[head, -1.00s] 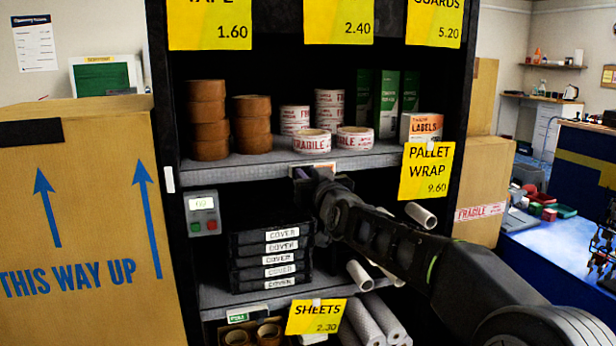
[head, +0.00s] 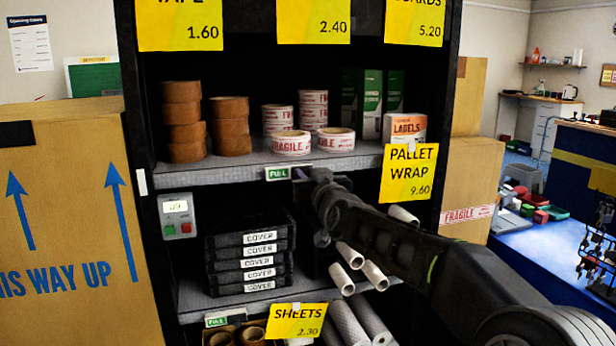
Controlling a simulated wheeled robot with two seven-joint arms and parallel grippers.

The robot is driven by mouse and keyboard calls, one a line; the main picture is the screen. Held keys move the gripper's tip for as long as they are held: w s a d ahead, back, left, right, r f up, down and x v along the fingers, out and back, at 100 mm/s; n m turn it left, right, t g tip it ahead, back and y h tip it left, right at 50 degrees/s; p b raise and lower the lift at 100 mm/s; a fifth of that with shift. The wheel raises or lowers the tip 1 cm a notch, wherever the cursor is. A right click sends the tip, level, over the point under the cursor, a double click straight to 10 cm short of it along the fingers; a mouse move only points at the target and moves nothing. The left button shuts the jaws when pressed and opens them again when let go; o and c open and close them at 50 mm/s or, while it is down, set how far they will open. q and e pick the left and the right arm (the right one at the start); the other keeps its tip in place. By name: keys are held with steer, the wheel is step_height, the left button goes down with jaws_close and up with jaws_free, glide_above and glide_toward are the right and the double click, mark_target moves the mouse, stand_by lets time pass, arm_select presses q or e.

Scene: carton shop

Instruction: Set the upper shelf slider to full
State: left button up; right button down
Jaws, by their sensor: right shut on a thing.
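The upper shelf (head: 215,176) has a slider on its front edge, and its window (head: 277,174) shows green with the word FULL. My right gripper (head: 308,175) comes in from the lower right and is shut at the shelf edge, just right of the green window. It holds the slider's small tab, which is mostly hidden by the fingers. My left gripper is not in view.
Tape rolls (head: 230,125) and a labels box (head: 404,128) stand on the upper shelf. A yellow pallet wrap card (head: 410,173) hangs right of my gripper. Below are black cover boxes (head: 250,262) and white tubes (head: 348,256). A lower slider window (head: 216,321) shows green.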

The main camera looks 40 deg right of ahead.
steer(key=shift+d, duration=0.1)
steer(key=c, duration=1.3)
jaws_free()
steer(key=shift+s+d, duration=0.1)
steer(key=b+v, duration=0.1)
steer(key=v, duration=0.6)
steer(key=shift+s, duration=0.4)
